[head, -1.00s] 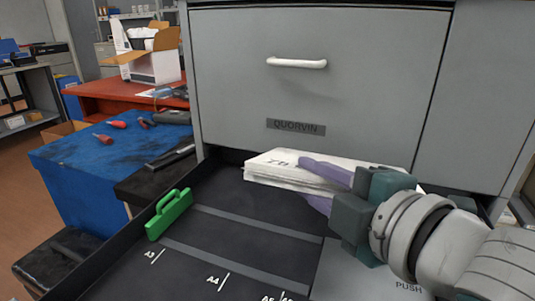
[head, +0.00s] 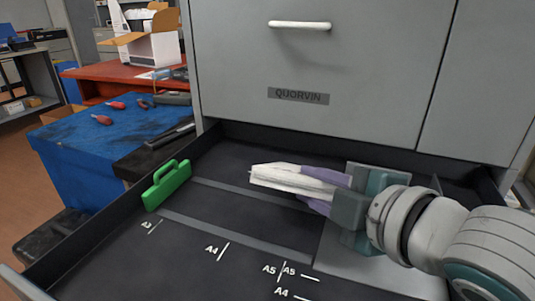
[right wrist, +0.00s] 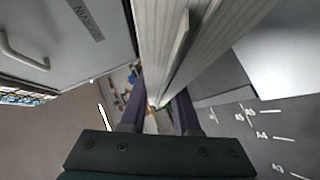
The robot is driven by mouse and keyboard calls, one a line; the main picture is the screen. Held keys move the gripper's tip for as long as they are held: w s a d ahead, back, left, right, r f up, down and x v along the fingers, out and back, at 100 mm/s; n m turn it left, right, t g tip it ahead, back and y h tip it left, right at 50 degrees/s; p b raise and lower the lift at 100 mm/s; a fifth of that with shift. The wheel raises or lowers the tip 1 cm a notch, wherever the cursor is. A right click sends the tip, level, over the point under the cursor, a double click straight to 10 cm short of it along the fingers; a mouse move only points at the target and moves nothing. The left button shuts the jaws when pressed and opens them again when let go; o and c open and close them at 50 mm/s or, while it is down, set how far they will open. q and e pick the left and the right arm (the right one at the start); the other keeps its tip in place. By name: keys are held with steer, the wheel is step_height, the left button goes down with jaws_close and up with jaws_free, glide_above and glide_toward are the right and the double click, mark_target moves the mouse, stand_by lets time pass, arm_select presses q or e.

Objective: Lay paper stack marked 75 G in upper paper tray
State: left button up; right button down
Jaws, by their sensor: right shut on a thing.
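A white paper stack (head: 277,179) is pinched between the purple fingers of my right gripper (head: 312,189). It is turned nearly edge-on in the head view, above the back part of the open black paper tray (head: 215,222). I cannot read its marking now. In the right wrist view, the pale page edges of the stack (right wrist: 185,40) run up from between the fingers (right wrist: 157,105). I cannot tell whether the stack touches the tray floor. My left gripper is not in view.
A green guide (head: 167,185) stands at the tray's left side. The tray floor has size marks and grey strips, and its front left is clear. A grey cabinet front marked QUORVIN (head: 298,96) rises behind. A blue workbench (head: 85,150) with tools stands left.

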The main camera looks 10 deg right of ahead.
stand_by(0.4)
steer(key=c, duration=0.6)
jaws_free()
steer(key=shift+o, duration=0.2)
steer(key=shift+f, duration=0.2)
steer(key=shift+s+d+r+p, duration=0.1)
steer(key=shift+s+r+p, duration=0.15)
steer(key=shift+s+p, duration=0.05)
steer(key=shift+p+v, duration=0.9)
steer(key=shift+v, duration=0.25)
steer(key=shift+p+v, duration=0.85)
steer(key=shift+v, duration=0.5)
steer(key=shift+s, duration=0.1)
steer(key=shift+r, duration=0.1)
